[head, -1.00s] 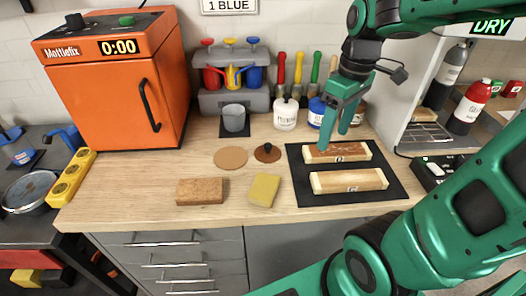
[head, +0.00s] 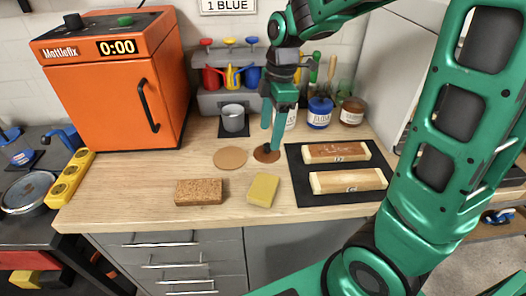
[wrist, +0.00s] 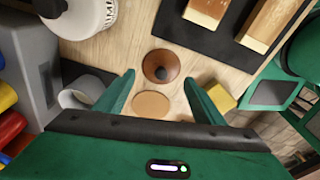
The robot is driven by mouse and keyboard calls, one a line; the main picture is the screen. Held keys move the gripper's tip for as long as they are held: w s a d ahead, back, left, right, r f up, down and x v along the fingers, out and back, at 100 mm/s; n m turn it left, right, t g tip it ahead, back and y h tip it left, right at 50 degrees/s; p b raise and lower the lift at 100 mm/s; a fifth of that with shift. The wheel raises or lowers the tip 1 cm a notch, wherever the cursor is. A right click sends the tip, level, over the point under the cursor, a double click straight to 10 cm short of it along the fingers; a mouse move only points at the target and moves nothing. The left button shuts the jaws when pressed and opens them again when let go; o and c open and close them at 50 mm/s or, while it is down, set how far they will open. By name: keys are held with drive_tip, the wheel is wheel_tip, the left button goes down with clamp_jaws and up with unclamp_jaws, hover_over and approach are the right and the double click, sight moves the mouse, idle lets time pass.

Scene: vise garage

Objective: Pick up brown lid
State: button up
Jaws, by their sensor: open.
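The brown lid (head: 262,157) is a small round disc with a dark knob, lying on the wooden workbench. It also shows in the wrist view (wrist: 161,58), just beyond the fingertips and nearly centred between them. My gripper (head: 270,139) points down over the lid in the head view and partly covers it. In the wrist view my gripper (wrist: 160,80) is open, with nothing between its fingers. Whether a finger touches the lid cannot be told.
A tan round mat (head: 230,158) lies left of the lid. A yellow sponge (head: 263,190) and brown block (head: 199,192) lie in front. A black mat (head: 342,201) with two wooden blocks is at right. A grey cup (head: 233,119) and jars (head: 319,113) stand behind.

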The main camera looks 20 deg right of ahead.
sight(268, 144)
drive_tip(key=shift+w+a+f, duration=0.1)
drive_tip(key=shift+a+f, duration=0.1)
drive_tip(key=shift+f, duration=1.1)
drive_tip(key=shift+a+f, duration=0.15)
drive_tip(key=shift+f, duration=1.15)
drive_tip(key=c, duration=1.2)
